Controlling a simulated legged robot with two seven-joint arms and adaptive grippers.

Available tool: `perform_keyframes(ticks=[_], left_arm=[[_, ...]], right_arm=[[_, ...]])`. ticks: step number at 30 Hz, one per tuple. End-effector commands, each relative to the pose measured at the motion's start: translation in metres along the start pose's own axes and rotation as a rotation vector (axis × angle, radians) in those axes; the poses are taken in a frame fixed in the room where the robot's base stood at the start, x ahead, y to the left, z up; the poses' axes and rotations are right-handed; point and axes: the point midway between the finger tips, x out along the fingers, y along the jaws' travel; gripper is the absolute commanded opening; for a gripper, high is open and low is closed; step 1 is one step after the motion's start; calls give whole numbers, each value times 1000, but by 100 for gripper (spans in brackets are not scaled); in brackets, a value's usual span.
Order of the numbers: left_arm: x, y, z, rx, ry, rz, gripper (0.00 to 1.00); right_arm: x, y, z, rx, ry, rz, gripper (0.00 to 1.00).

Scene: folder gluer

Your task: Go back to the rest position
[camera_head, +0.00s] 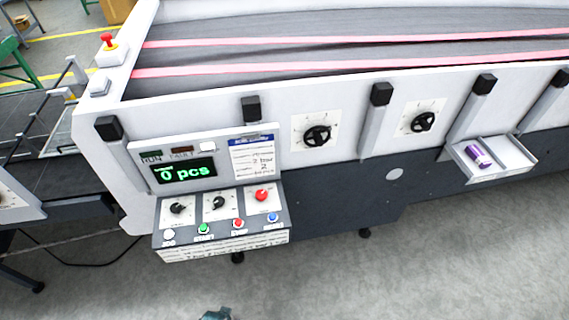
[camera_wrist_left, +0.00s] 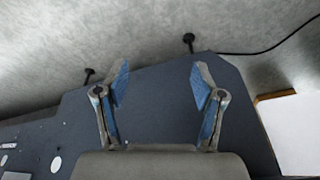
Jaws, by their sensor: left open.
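My left gripper (camera_wrist_left: 160,78) shows in the left wrist view with its two blue-padded fingers spread apart and nothing between them. Behind the fingers are the dark lower panel of the machine (camera_wrist_left: 155,120) and the grey floor. In the head view only a small teal-grey tip (camera_head: 216,313) shows at the bottom edge, in front of the machine and below the control panel; I cannot tell which part of me it is. My right gripper is not in view.
The folder gluer (camera_head: 230,100) spans the view. Its control panel (camera_head: 222,212) juts out, with knobs and buttons below a display reading "0 pcs". A small tray (camera_head: 515,155) at right holds a purple can (camera_head: 478,155). The floor in front (camera_head: 430,260) is clear.

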Motion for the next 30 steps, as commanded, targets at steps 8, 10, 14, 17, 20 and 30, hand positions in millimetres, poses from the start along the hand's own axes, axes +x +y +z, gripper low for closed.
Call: perform_keyframes(ticks=[8,10,14,17,20,30], left_arm=[[178,9,117,14,-86,11,68],[210,10,156,19,-106,13,68],[247,12,219,26,-133,15,68],[259,12,254,30,-148,17,68],[264,12,274,33,-155,17,68],[264,11,282,34,-157,17,68]], right_arm=[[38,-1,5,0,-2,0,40],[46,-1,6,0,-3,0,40],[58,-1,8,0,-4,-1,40],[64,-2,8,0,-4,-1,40],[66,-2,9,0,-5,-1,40],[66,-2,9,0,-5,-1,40]])
